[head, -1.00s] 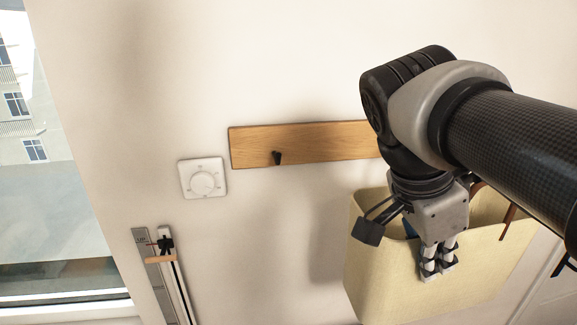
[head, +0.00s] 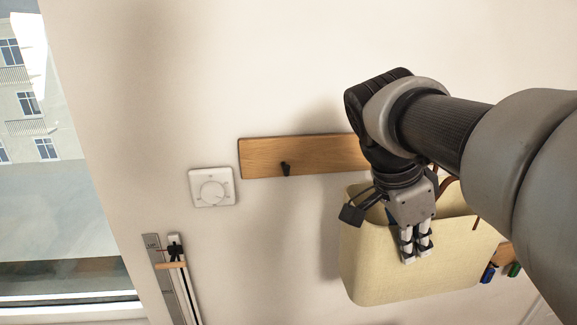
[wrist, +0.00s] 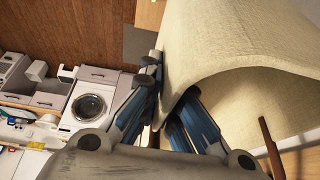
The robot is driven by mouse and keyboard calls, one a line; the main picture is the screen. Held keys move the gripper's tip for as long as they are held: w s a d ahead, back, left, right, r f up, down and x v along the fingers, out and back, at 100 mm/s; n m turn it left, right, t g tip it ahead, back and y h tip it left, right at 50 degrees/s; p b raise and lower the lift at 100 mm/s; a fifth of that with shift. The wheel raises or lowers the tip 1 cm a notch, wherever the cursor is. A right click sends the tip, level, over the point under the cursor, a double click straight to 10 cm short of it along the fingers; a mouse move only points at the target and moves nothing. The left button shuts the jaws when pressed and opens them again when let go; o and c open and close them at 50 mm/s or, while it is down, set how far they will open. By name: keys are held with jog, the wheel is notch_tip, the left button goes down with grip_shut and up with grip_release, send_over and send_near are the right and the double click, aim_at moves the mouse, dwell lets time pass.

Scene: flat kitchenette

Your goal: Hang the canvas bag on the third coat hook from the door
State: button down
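The canvas bag (head: 375,265) is pale yellow, upright and open at the top, with brown straps. My gripper (head: 415,245) is shut on its near wall from above; the wrist view shows the fingers (wrist: 160,95) on either side of the bag's rim (wrist: 200,60). The wooden coat rail (head: 318,155) is on the wall behind, above and left of the bag. One dark coat hook (head: 286,169) shows near its left end. My arm and the bag hide the rail's right part and any other hooks. I cannot tell whether the bag touches the wall.
A white dial (head: 212,188) is on the wall left of the rail. A narrow grey-and-white fixture (head: 172,275) stands below it, beside the window (head: 60,220). A small wooden piece with blue and green items (head: 503,256) is right of the bag. A washing machine (wrist: 90,105) is far behind.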

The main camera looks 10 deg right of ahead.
jog(key=shift+w+f+b, duration=0.25)
jog(key=shift+f+b, duration=0.25)
jog(key=shift+f, duration=0.15)
jog(key=shift+w+f+b, duration=0.25)
jog(key=shift+f+b, duration=0.2)
jog(key=shift+f, duration=0.15)
jog(key=c, duration=1.7)
grip_release()
